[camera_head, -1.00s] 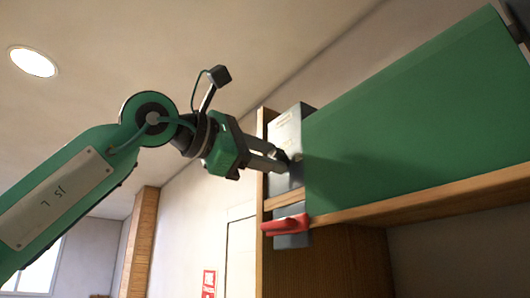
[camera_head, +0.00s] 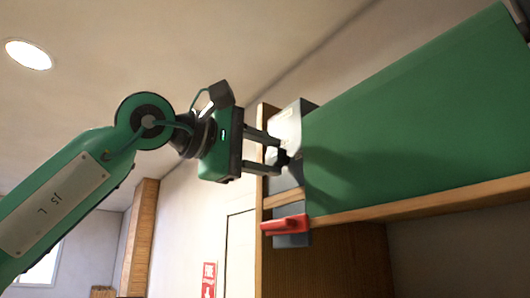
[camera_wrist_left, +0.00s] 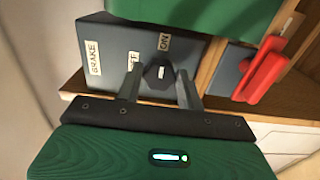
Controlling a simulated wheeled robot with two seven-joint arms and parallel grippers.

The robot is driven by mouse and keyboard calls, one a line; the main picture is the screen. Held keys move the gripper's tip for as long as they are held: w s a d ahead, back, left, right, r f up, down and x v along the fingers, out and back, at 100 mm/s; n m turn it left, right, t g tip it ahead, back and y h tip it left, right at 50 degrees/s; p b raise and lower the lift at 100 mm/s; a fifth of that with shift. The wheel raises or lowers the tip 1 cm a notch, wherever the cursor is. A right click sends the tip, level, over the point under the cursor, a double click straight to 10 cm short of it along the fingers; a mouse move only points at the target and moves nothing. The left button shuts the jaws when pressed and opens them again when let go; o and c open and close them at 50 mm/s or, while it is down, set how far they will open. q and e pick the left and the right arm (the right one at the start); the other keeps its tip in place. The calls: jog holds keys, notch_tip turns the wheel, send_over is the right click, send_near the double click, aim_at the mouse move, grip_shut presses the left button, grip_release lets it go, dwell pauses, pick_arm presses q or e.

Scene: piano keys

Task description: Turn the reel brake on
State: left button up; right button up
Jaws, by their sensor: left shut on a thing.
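The brake box (camera_head: 287,124) is a grey metal housing at the left end of the green panel. In the left wrist view its sloped face (camera_wrist_left: 115,38) carries a BRAKE label (camera_wrist_left: 93,57), an ON label (camera_wrist_left: 164,41) and a partly hidden OFF label (camera_wrist_left: 132,62). A dark knob (camera_wrist_left: 158,73) with a small white mark sits on this face below the ON label. My left gripper (camera_head: 279,155) is shut on the knob, one finger on either side of it. The exact setting of the mark is hard to tell. My right gripper is out of view.
A red lever (camera_head: 284,225) on a grey block is fixed just below the brake box; it also shows in the left wrist view (camera_wrist_left: 262,70). The large green panel (camera_head: 420,110) rests on a wooden shelf edge (camera_head: 430,204) to the right. Open air lies left of the box.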

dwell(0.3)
pick_arm(q)
jog(key=o, duration=1)
jog(key=shift+c, duration=0.2)
jog(key=shift+s, duration=0.1)
jog(key=shift+s+a+f+b, duration=0.15)
jog(key=shift+s+a+b, duration=0.1)
jog(key=shift+a+b, duration=0.2)
jog(key=b+v, duration=0.5)
jog(key=v, duration=0.7)
jog(key=shift+s+a, duration=0.25)
jog(key=shift+a, duration=0.05)
